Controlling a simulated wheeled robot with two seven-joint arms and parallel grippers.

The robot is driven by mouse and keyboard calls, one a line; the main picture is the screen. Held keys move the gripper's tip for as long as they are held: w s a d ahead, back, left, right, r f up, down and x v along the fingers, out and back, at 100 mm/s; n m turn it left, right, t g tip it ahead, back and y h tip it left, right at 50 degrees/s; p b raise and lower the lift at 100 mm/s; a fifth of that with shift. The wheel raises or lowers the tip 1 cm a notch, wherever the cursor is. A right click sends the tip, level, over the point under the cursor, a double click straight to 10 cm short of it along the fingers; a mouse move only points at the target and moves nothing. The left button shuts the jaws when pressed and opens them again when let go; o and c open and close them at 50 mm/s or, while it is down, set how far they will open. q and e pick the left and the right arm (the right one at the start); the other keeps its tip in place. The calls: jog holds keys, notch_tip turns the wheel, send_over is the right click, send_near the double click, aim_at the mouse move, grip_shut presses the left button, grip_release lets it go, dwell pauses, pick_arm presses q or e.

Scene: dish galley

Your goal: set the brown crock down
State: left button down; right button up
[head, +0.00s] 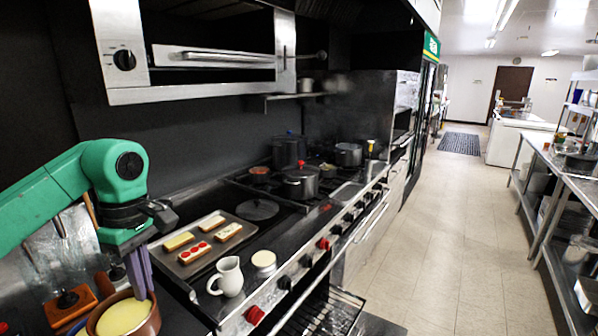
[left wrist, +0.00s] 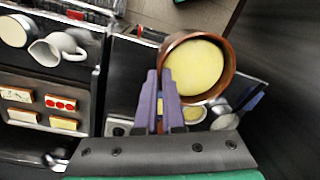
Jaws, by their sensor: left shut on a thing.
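The brown crock (head: 152,322) holds something pale yellow and is cut off by the bottom edge of the head view. My left gripper (head: 141,284) points down at it from above, its purple fingers shut on the crock's rim. In the left wrist view the crock (left wrist: 231,66) sits just beyond the fingertips of my left gripper (left wrist: 160,78), and its opening shows whole. The crock's underside is hidden, so I cannot tell whether it touches the counter. My right gripper is not in view.
A white pitcher (head: 231,279) and a tray (head: 190,267) of topped slices stand right of the crock on the stove top. An orange-brown block (head: 70,303) is to its left. In the wrist view a small yellow-filled bowl (left wrist: 191,114) and a spoon (left wrist: 226,121) lie near the crock.

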pick_arm(q)
jog(key=s+d+f+m, duration=0.2)
jog(key=f+m, duration=0.3)
jog(key=f, duration=0.3)
jog(key=s+d+f+m, duration=0.3)
jog(key=d+f+m, duration=0.1)
jog(key=f, duration=0.4)
jog(key=s+d+f+m+t, duration=0.1)
jog(key=s+d+f+m, duration=0.1)
jog(key=f+m, duration=0.4)
notch_tip(320, 180, down, 2)
jog(key=shift+s+d+f+m+y, duration=0.2)
jog(key=shift+d+m+y, duration=0.15)
jog(key=shift+d, duration=0.55)
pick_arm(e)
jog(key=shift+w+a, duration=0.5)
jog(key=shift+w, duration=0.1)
pick_arm(q)
jog(key=shift+w+r, duration=0.1)
jog(key=shift+w, duration=0.05)
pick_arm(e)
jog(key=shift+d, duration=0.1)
